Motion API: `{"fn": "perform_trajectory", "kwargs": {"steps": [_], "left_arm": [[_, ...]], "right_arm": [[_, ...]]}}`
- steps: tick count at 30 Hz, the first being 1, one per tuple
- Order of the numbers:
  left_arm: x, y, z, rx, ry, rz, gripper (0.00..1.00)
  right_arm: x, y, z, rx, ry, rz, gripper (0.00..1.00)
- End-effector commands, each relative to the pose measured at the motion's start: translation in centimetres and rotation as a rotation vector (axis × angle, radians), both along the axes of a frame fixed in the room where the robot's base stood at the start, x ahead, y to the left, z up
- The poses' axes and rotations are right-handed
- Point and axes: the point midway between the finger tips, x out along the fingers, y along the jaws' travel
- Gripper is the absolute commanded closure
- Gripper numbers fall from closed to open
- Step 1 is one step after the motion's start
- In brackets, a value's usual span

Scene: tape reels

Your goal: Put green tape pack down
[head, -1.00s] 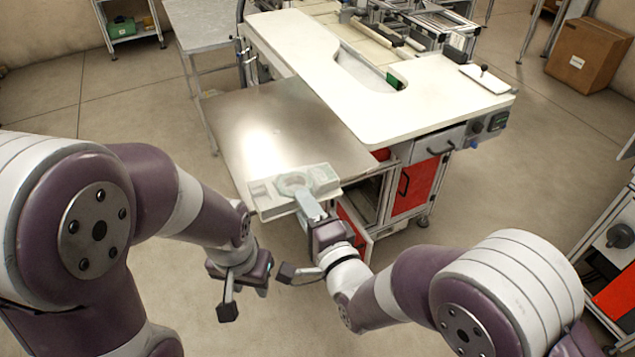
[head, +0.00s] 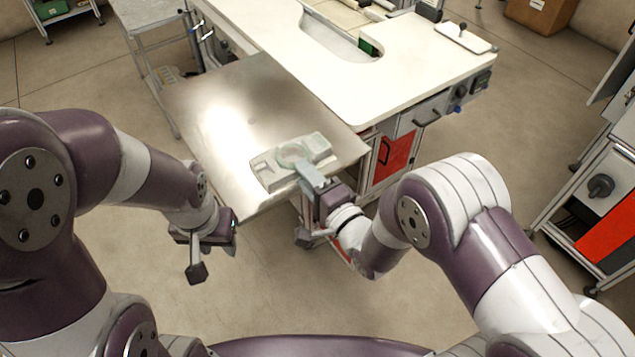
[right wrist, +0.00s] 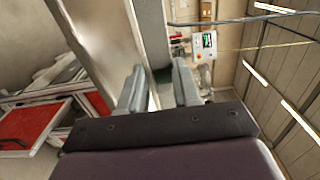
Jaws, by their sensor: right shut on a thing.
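The pale green tape pack (head: 268,172) is a flat, light piece with a rounded raised middle. In the head view it is over the metal tabletop (head: 215,120), close to its front edge. I cannot tell whether it touches the surface. My right gripper (head: 312,176) is shut on the pack's near side, with its fingers pointing away from me. The right gripper's two fingers (right wrist: 158,88) also show in the right wrist view, where the pack is hard to make out. My left gripper (head: 207,232) hangs in front of the table, away from the pack; its fingers do not show clearly.
A white worktop (head: 345,90) with a cutout adjoins the metal top on the right. A red-fronted cabinet (head: 393,157) is beneath it. The metal top behind and left of the pack is clear. Another cabinet (head: 602,190) stands far right.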

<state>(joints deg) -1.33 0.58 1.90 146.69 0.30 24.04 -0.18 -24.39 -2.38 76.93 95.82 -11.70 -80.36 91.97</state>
Motion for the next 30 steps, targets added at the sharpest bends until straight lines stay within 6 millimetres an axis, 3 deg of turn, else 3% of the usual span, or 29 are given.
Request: {"fn": "perform_trajectory", "kwargs": {"steps": [4,12,24,25,26,27,30], "left_arm": [[0.0,0.0,0.1,0.0,0.0,0.0,0.62],[0.0,0.0,-0.3,0.0,0.0,0.0,0.62],[0.0,0.0,-0.7,0.0,0.0,0.0,0.62],[0.0,0.0,-0.5,0.0,0.0,0.0,0.62],[0.0,0.0,-0.5,0.0,0.0,0.0,0.62],[0.0,0.0,-0.5,0.0,0.0,0.0,0.62],[0.0,0.0,-0.5,0.0,0.0,0.0,0.62]], "right_arm": [[1.1,-2.5,-1.6,0.0,0.0,-0.003,1.0],[1.2,-2.9,-5.6,0.001,0.001,0.002,1.0],[1.2,-2.8,-6.4,0.0,-0.002,0.001,1.0],[1.2,-2.8,-6.2,0.0,-0.001,0.001,0.58],[1.2,-2.8,-6.2,0.0,-0.001,0.001,0.48],[1.2,-2.8,-6.2,0.0,-0.001,0.001,0.43],[1.2,-2.8,-6.2,0.0,-0.001,0.001,0.43]]}}
